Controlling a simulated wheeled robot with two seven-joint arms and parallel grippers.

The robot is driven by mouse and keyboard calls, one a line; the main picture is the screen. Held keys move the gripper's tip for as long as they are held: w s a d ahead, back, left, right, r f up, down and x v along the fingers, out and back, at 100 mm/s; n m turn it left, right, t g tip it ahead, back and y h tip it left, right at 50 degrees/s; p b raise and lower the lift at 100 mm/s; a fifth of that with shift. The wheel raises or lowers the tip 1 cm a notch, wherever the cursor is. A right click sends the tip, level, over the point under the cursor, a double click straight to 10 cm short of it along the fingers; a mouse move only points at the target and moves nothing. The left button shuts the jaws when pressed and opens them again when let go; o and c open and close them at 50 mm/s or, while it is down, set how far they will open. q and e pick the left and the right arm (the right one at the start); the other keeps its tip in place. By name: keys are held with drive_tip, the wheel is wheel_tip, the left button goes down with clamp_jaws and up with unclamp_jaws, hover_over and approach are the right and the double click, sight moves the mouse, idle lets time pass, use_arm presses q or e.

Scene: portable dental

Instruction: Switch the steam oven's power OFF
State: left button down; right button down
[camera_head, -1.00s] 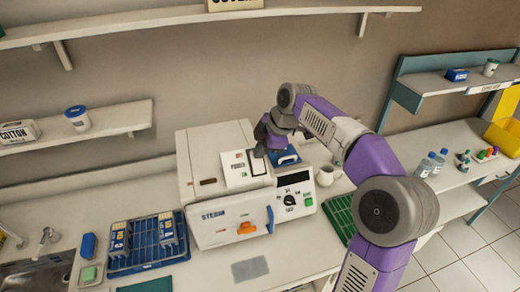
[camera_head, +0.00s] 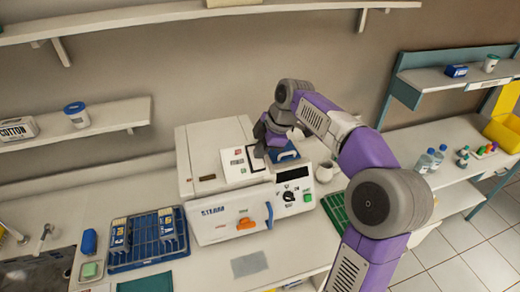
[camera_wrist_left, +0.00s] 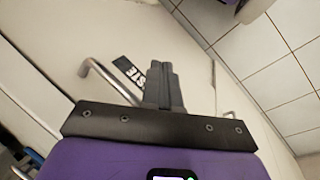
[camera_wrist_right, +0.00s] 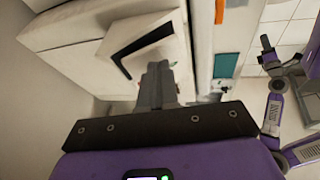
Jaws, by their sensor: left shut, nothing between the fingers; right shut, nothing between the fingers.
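The white steam oven (camera_head: 187,170) stands on the counter in the head view, its front door (camera_head: 220,228) closed. The door carries an orange latch (camera_head: 245,224) and a blue handle (camera_head: 269,216). Beside it is a control panel (camera_head: 308,184) with a dark display, a black knob (camera_head: 289,196) and a green button (camera_head: 308,197). A white plate with print and a red mark (camera_head: 237,162) is on top. My right gripper (camera_head: 262,148) is shut and empty over the oven top, beside this plate; contact is unclear. My left gripper (camera_wrist_left: 161,65) is shut and empty, near a metal handle (camera_wrist_left: 95,68).
A blue rack (camera_head: 150,255) stands left of the oven. Shelves (camera_head: 75,128) hang on the wall. A grey mat (camera_head: 249,264) lies in front of the oven.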

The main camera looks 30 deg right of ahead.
drive_tip(key=w+p+v, duration=0.2)
drive_tip(key=p+v, duration=0.3)
drive_tip(key=v, duration=0.8)
drive_tip(key=shift+a+r, duration=0.2)
drive_tip(key=shift+r, duration=0.35)
drive_tip(key=shift+w, duration=0.1)
